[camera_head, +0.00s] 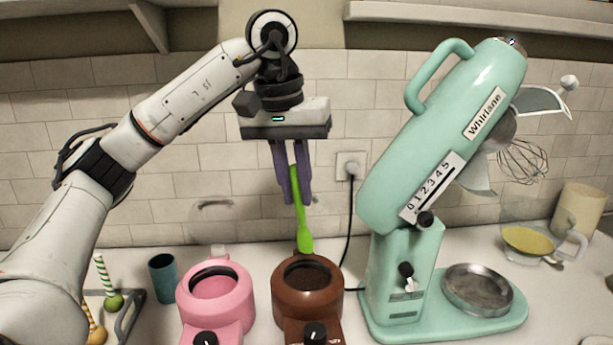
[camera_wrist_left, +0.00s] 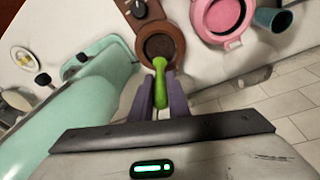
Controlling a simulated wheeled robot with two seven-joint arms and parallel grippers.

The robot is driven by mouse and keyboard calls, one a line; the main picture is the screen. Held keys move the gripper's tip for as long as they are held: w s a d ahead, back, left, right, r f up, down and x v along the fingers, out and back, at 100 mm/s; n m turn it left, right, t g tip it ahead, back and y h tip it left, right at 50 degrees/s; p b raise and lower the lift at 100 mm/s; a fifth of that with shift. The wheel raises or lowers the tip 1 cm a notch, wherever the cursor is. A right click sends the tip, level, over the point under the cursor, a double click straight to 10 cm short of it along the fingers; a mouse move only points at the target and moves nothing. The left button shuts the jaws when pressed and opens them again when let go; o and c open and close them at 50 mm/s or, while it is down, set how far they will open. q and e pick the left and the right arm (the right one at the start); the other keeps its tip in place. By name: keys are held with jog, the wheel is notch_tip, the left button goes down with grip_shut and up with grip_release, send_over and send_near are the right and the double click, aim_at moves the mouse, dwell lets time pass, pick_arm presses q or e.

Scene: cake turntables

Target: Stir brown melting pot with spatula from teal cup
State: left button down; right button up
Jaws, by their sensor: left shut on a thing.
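My left gripper (camera_head: 293,190) is shut on a green spatula (camera_head: 301,215) and holds it upright above the brown melting pot (camera_head: 307,284). The spatula's lower end (camera_head: 305,240) shows just over the pot's back rim; I cannot tell whether it touches the pot. The left wrist view also shows the spatula (camera_wrist_left: 160,90) between the purple fingers, with the brown pot (camera_wrist_left: 160,47) beyond it. The teal cup (camera_head: 163,279) stands upright on the counter at the left, behind the pink pot. My right gripper is not in view.
A pink melting pot (camera_head: 215,291) stands left of the brown one. A rack with cake pops (camera_head: 113,301) is at far left. A black cord (camera_head: 348,230) hangs from the wall socket.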

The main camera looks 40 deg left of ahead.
aim_at(298, 241)
pick_arm(q)
notch_tip(298, 241, down, 10)
jog(key=b, duration=0.6)
jog(key=shift+d, duration=0.15)
dwell(0.5)
jog(key=shift+f, duration=0.2)
jog(key=shift+f, duration=0.45)
jog(key=shift+s, duration=0.1)
dwell(0.5)
